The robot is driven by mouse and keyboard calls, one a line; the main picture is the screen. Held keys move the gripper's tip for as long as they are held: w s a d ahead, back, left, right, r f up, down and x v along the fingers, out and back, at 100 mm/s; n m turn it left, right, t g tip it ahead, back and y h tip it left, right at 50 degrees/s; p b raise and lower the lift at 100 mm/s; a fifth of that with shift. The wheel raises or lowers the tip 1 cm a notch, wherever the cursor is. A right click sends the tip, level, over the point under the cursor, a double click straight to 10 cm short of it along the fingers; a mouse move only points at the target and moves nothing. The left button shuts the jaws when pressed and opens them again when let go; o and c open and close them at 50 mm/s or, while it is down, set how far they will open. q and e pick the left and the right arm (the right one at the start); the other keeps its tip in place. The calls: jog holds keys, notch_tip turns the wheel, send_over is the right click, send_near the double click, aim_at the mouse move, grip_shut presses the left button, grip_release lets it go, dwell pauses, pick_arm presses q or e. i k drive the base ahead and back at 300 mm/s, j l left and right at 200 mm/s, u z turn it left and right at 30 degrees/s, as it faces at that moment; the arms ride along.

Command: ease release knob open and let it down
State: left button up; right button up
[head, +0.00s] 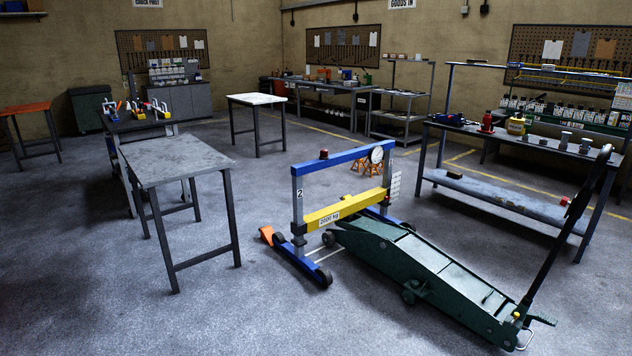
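A long green trolley jack (415,262) stands on the floor at the lower right. Its front end reaches to the yellow crossbeam (346,208) of a blue and grey test frame; whether they touch is hidden. The beam sits between the uprights, well above the floor. The jack's black handle (566,222) leans up to the right and ends in a dark grip. Neither of my grippers is in view.
A round white dial (377,154) sits at the top of the frame. A grey table (178,160) stands left of it. A workbench (520,140) with bottles stands behind the handle. Orange stands (374,166) are behind the frame. The floor in front of the jack is clear.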

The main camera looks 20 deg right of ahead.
aim_at(565, 200)
jog(key=i+z, duration=0.3)
jog(key=z, duration=0.15)
jog(key=i+j+z, duration=0.15)
jog(key=i+z, duration=0.25)
jog(key=i+j+z, duration=0.2)
jog(key=z, duration=0.25)
jog(key=i+j+z, duration=0.25)
jog(key=z, duration=0.2)
jog(key=i+j+z, duration=0.15)
jog(key=j+z, duration=0.25)
jog(key=i+j+z, duration=0.2)
jog(key=j, duration=0.2)
jog(key=j+z, duration=0.2)
jog(key=j, duration=0.2)
jog(key=i+j+z, duration=0.15)
jog(key=j, duration=0.25)
